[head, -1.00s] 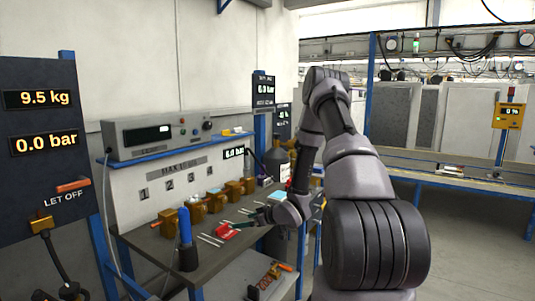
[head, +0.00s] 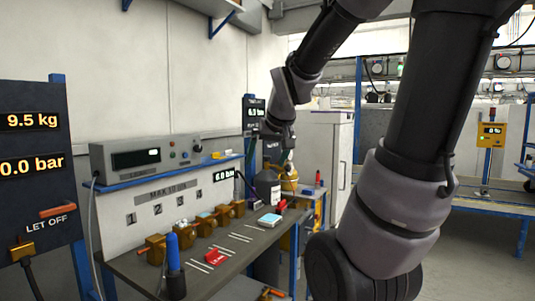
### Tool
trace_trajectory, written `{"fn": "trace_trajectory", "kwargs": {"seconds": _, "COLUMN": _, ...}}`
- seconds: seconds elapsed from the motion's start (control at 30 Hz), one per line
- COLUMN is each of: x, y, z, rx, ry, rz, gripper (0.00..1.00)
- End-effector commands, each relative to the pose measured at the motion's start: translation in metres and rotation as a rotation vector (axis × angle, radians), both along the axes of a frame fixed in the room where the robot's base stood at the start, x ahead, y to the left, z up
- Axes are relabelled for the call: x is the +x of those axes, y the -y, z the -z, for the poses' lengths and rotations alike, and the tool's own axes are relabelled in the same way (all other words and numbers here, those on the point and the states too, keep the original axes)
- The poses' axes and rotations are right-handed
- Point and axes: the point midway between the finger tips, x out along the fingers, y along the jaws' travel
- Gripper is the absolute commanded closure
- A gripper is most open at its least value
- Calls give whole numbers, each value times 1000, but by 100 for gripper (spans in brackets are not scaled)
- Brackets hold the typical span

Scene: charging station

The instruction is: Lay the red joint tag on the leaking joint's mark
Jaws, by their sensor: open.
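The red joint tag (head: 216,257) lies on the grey bench top, in front of the row of brass joints (head: 205,224). Numbered plates 1 to 4 (head: 157,209) hang on the white board behind the joints. Thin white lines (head: 228,245) on the bench lie near the tag. I cannot tell which joint leaks or which mark is its own. My gripper (head: 279,157) points down above the far end of the bench, well away from the tag. It is open; its fingertips are small and dark against the bottle and brass parts behind.
A blue-handled tool (head: 173,262) stands upright at the bench's near end. A small scale-like device (head: 269,220) and a red object (head: 281,205) sit at the far end. A grey meter box (head: 156,155) rests on the blue shelf. The aisle at right is open.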

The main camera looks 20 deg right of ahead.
Motion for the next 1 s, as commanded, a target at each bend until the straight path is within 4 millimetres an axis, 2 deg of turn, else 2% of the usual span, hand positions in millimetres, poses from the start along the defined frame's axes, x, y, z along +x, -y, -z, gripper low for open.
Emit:
{"fn": "trace_trajectory", "kwargs": {"seconds": 0.03, "x": -23, "y": -9, "z": -12, "rx": 47, "ry": 1, "rz": 15, "gripper": 0}}
{"fn": "trace_trajectory", "kwargs": {"seconds": 0.13, "x": -63, "y": -25, "z": -23, "rx": 139, "ry": -26, "rz": 36, "gripper": 0}}
{"fn": "trace_trajectory", "kwargs": {"seconds": 0.2, "x": -85, "y": -34, "z": -28, "rx": 194, "ry": -41, "rz": 43, "gripper": 0}}
{"fn": "trace_trajectory", "kwargs": {"seconds": 0.33, "x": -111, "y": -45, "z": -32, "rx": 260, "ry": -64, "rz": 45, "gripper": 0}}
{"fn": "trace_trajectory", "kwargs": {"seconds": 0.47, "x": -119, "y": -49, "z": -33, "rx": 282, "ry": -74, "rz": 45, "gripper": 0}}
{"fn": "trace_trajectory", "kwargs": {"seconds": 1.0, "x": -118, "y": -49, "z": -33, "rx": 280, "ry": -74, "rz": 45, "gripper": 0}}
